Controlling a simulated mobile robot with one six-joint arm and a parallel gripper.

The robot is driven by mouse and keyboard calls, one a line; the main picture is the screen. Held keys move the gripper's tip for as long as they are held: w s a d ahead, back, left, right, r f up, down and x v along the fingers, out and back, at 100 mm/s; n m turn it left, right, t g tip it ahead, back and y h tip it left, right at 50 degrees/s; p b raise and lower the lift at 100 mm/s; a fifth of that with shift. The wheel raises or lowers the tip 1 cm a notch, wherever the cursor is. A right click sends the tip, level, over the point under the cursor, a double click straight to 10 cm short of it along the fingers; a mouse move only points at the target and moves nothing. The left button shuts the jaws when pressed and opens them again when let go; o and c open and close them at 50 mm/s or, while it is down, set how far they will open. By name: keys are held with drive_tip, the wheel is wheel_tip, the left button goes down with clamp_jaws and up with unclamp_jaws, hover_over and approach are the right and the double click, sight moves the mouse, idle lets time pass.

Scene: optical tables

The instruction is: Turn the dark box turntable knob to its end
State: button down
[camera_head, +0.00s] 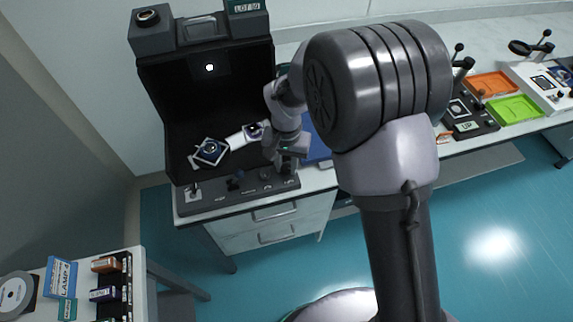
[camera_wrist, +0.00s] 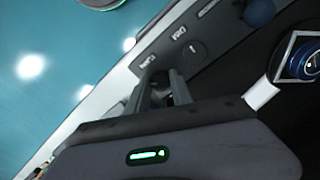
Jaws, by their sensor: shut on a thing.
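The dark box (camera_head: 155,85) stands open at the left of the bench, with a black interior. Its grey control panel (camera_head: 232,202) runs along the front and carries several small controls. My gripper (camera_head: 287,166) points down at the panel's right end. In the wrist view my gripper (camera_wrist: 163,85) is shut on a small knob there, close to the panel face (camera_wrist: 215,45). The fingers mostly hide this knob, and its turn angle cannot be read. A round blue-lensed piece on a square plate (camera_head: 210,151) lies inside the box; it also shows in the wrist view (camera_wrist: 305,60).
A lever (camera_head: 194,190) and a dark round knob (camera_head: 235,182) stand farther left on the panel. Orange (camera_head: 490,84) and green (camera_head: 514,109) trays lie on the bench at right. A side table (camera_head: 90,290) with boxes is at lower left. The blue floor between is clear.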

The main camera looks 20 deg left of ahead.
sight(286, 167)
drive_tip(key=m+b, duration=0.1)
drive_tip(key=m, duration=0.3)
drive_tip(key=shift+m+b, duration=0.4)
drive_tip(key=shift+m, duration=1.8)
drive_tip(key=c, duration=1.1)
unclamp_jaws()
wheel_tip(286, 167, up, 18)
drive_tip(key=p, duration=0.6)
drive_tip(key=shift+f, duration=0.25)
